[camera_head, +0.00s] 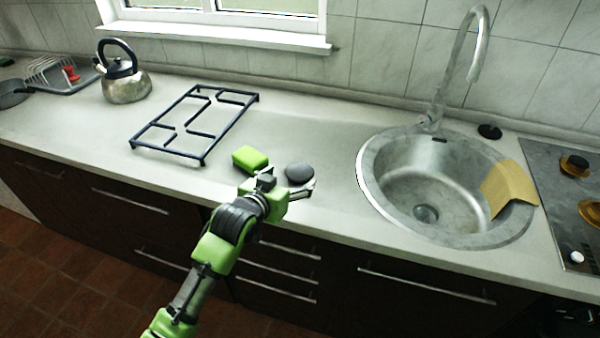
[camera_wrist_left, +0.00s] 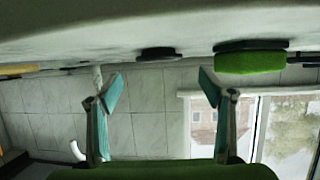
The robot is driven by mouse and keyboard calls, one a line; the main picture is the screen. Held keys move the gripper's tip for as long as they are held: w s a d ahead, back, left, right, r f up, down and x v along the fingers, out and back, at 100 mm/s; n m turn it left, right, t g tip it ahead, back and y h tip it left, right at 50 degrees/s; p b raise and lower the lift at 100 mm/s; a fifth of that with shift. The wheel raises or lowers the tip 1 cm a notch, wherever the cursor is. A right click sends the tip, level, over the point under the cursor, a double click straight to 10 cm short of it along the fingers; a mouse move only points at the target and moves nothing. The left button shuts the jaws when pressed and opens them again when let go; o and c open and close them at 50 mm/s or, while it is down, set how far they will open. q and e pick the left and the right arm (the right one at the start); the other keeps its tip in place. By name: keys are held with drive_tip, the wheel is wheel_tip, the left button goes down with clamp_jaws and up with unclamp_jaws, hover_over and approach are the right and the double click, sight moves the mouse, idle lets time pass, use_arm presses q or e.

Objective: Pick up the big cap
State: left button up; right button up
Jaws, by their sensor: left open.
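The big cap, a dark grey round disc (camera_head: 299,172), lies flat on the counter near its front edge, left of the sink. My left gripper (camera_head: 288,182) is open and empty at the counter's front edge, just in front of the cap. In the upside-down left wrist view, the cap (camera_wrist_left: 157,54) shows as a thin dark disc, lined up between the two spread fingertips (camera_wrist_left: 161,85) but beyond them. A smaller black cap (camera_head: 489,131) lies behind the sink at the right. My right gripper is not in view.
A green sponge (camera_head: 250,159) lies close to the left of the cap. A black pot grate (camera_head: 197,121) and a kettle (camera_head: 126,88) stand farther left. The sink (camera_head: 372,190) with a yellow cloth (camera_head: 508,187) is at the right. The counter behind the cap is clear.

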sight(300, 171)
use_arm(q)
drive_tip(key=shift+x, duration=2.9)
drive_tip(key=shift+f, duration=0.15)
drive_tip(key=c, duration=1.3)
